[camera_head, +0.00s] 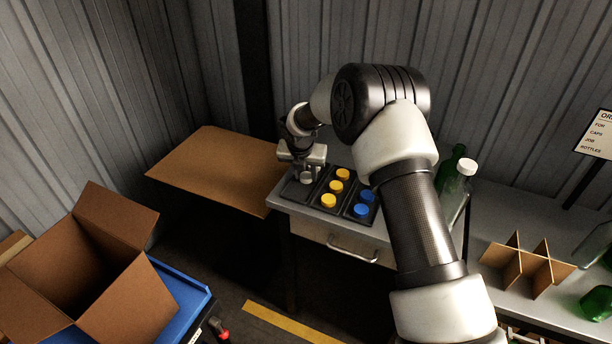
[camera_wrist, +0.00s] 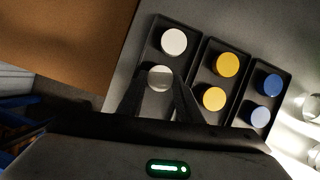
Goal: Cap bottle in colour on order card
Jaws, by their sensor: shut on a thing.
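My gripper (camera_head: 304,168) is over the left compartment of the cap tray (camera_head: 290,192). In the wrist view its fingers are shut on a white cap (camera_wrist: 160,78), in or just above that compartment; I cannot tell which. Another white cap (camera_wrist: 173,41) lies beyond it. Yellow caps (camera_head: 328,200) fill the middle compartment and blue caps (camera_head: 361,210) the right one. Behind my arm stand a green bottle (camera_head: 451,164) and a clear bottle with a white top (camera_head: 466,168). The order card (camera_head: 597,135) is cut off at the right; its visible words name no colour.
A brown board (camera_head: 215,165) lies left of the tray's drawer cabinet (camera_head: 325,233). An open carton (camera_head: 95,260) sits on a blue surface at lower left. On the right bench are a cardboard divider (camera_head: 520,268) and a green bottle lying down (camera_head: 596,303). My arm hides part of the bench.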

